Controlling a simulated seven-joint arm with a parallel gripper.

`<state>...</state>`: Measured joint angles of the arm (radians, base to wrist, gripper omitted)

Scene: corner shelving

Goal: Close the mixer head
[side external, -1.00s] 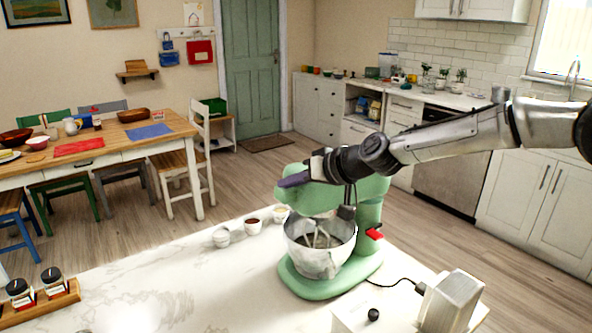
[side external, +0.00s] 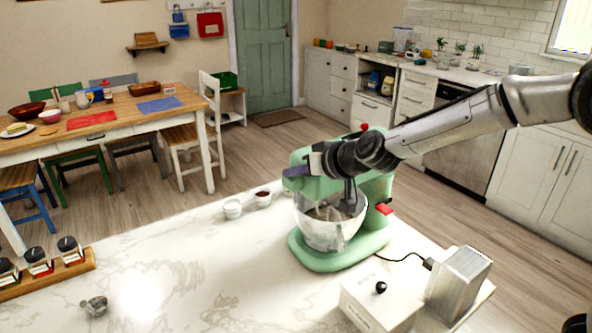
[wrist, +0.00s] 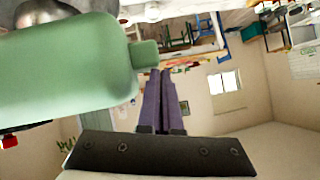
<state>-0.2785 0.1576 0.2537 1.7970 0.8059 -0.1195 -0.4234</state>
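The green stand mixer (side external: 325,262) stands on the white counter with a metal bowl (side external: 328,232) on its base. Its green head (side external: 330,190) lies over the bowl and looks about level; I cannot tell whether it is fully down. A beater reaches into the bowl. A red lever (side external: 384,209) is on the mixer's side. My gripper (side external: 295,172) is at the front end of the head, and my wrist hides part of it. In the wrist view, the purple fingers (wrist: 160,75) are together with nothing between them, and the head (wrist: 70,65) is beside them at left.
A white box (side external: 372,300) and a metal box (side external: 460,282) stand to the right of the mixer, with a cable. Small bowls (side external: 233,209) sit to its left. A jar rack (side external: 45,266) is at far left. The front counter is mostly clear.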

